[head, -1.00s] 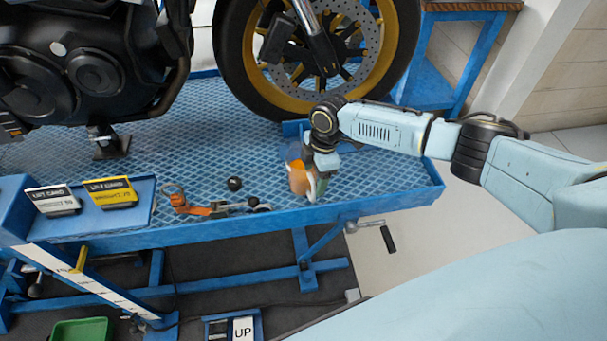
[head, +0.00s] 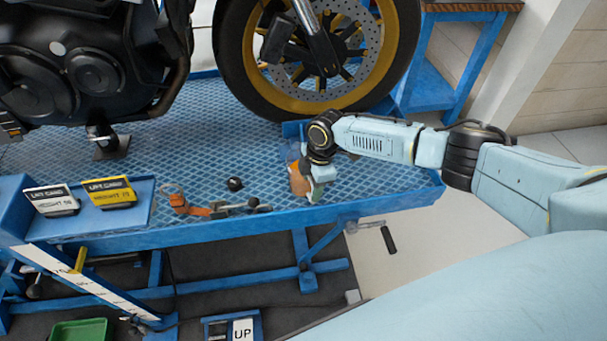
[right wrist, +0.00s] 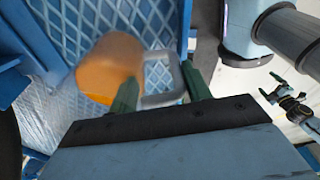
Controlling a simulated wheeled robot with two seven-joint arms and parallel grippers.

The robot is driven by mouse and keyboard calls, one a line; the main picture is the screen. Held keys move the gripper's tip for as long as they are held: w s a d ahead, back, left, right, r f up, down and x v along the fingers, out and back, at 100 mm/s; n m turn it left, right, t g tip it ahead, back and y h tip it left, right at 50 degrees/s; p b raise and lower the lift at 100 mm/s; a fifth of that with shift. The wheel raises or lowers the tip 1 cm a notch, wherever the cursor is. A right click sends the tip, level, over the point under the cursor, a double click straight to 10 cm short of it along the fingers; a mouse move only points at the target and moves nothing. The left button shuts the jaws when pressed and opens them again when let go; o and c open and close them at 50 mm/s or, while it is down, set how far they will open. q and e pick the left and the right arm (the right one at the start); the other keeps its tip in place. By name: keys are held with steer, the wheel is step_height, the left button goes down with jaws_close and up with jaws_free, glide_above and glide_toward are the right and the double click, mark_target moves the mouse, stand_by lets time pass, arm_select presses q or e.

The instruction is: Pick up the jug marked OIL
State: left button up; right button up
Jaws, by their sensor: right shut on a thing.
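The jug (head: 299,180) is a clear vessel with orange contents on the blue lift platform near its right front edge. No OIL marking is readable. In the right wrist view the jug (right wrist: 110,68) shows its orange body and a grey handle (right wrist: 163,85). My right gripper (head: 316,188) is at the jug's right side in the head view. In the right wrist view its green fingers (right wrist: 160,95) are on either side of the handle, shut on it. The fingers and wrist hide part of the jug. I cannot tell whether its base touches the platform.
The blue platform (head: 240,145) has a raised rim. A motorcycle wheel (head: 300,100) stands behind the jug. An orange strap (head: 190,207) and a dark ball (head: 235,184) lie to the left, with two cards (head: 110,193) farther left.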

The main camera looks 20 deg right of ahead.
steer(key=shift+w+r, duration=0.1)
steer(key=shift+r, duration=0.15)
steer(key=shift+c, duration=0.2)
